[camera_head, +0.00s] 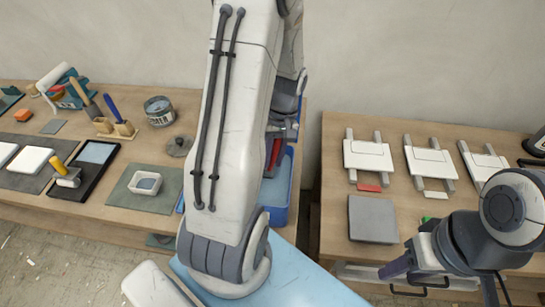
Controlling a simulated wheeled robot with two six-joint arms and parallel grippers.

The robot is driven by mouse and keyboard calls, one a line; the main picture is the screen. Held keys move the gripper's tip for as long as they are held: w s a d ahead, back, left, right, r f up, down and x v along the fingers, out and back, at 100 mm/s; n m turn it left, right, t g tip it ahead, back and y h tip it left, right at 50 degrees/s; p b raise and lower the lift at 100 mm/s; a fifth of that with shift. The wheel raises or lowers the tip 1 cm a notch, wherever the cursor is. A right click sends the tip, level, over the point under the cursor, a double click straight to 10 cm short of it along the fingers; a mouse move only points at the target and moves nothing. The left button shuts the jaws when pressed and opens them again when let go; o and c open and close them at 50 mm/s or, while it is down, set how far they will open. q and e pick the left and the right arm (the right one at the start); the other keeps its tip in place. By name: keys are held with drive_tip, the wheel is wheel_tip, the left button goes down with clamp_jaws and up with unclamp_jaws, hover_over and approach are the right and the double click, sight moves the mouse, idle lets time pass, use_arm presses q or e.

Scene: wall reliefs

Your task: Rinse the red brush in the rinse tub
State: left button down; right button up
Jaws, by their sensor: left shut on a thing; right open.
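The rinse tub (290,196), a blue open container, stands behind my large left arm link, which hides most of it. My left gripper (279,132) is partly visible to the right of that link, above the tub. It is shut on what looks like the red brush (274,155), whose red part shows below the jaws. The brush's lower end is hidden or too small to tell, so I cannot tell whether it touches water. My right gripper (405,276) is open and empty at lower right, in front of the right table.
The left table holds a brush holder (123,128), a tin (159,111), a black tray (92,155) and a small white dish (145,183). The right table (322,205) carries white panels (367,154) and a grey slab (372,219). A gap separates the tables.

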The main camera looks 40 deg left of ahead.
use_arm(q)
drive_tip(key=shift+r, duration=0.1)
drive_tip(key=shift+s+p+v, duration=0.2)
drive_tip(key=shift+p+v, duration=0.55)
drive_tip(key=shift+v, duration=0.05)
drive_tip(key=shift+s+p+v, duration=0.2)
drive_tip(key=shift+p+v, duration=0.55)
drive_tip(key=shift+s+p+v, duration=0.15)
drive_tip(key=shift+p+v, duration=0.6)
drive_tip(key=shift+v, duration=0.05)
drive_tip(key=shift+r, duration=0.1)
drive_tip(key=p+v, duration=0.2)
drive_tip(key=v, duration=0.1)
drive_tip(key=s+p+v, duration=0.1)
drive_tip(key=p+v, duration=0.2)
drive_tip(key=s+p+v, duration=0.1)
drive_tip(key=p+v, duration=0.2)
drive_tip(key=shift+s+r, duration=0.15)
drive_tip(key=shift+r, duration=0.05)
drive_tip(key=shift+f, duration=0.1)
